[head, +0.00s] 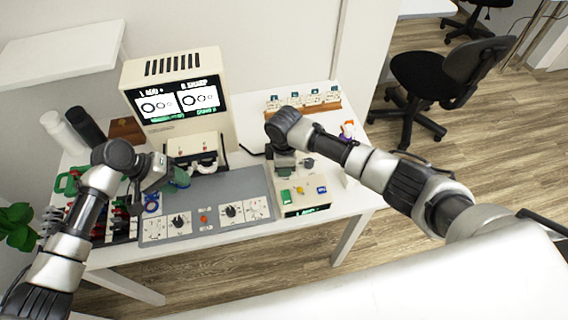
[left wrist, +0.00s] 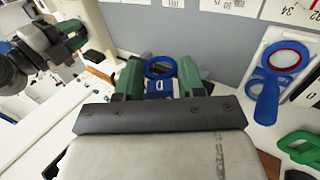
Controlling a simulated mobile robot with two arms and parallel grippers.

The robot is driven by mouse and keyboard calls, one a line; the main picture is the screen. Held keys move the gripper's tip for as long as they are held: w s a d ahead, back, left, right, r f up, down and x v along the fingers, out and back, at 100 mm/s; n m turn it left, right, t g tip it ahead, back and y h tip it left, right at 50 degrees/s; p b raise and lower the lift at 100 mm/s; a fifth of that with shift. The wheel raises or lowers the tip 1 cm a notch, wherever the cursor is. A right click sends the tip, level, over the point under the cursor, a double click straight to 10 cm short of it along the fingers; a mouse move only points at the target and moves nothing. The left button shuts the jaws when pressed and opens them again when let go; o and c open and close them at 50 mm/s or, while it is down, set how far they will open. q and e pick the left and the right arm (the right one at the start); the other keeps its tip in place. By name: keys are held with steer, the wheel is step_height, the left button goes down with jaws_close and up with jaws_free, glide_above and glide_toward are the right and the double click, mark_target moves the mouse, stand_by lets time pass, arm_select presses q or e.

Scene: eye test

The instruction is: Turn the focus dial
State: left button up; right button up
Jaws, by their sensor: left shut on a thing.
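I cannot read which is the focus dial. My left gripper (head: 181,179) is over the panel's far left part, away from these dials. In the left wrist view its green fingers (left wrist: 160,82) are shut on a blue lens ring (left wrist: 160,88) with a "D" label. My right gripper (head: 290,170) points down over the beige button box (head: 306,209); its fingertips are unclear.
A beige machine (head: 180,95) with a lit screen stands at the back. White and black bottles (head: 86,126) stand at the back left; a block with labelled pieces (head: 303,103) is at the back right.

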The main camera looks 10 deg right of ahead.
steer(key=c, duration=0.3)
steer(key=shift+c, duration=0.2)
steer(key=shift+m, duration=0.3)
steer(key=m, duration=0.4)
steer(key=shift+r+m, duration=0.1)
steer(key=shift+m, duration=1.8)
steer(key=o, duration=0.9)
steer(key=shift+o, duration=0.2)
step_height(320, 180, up, 12)
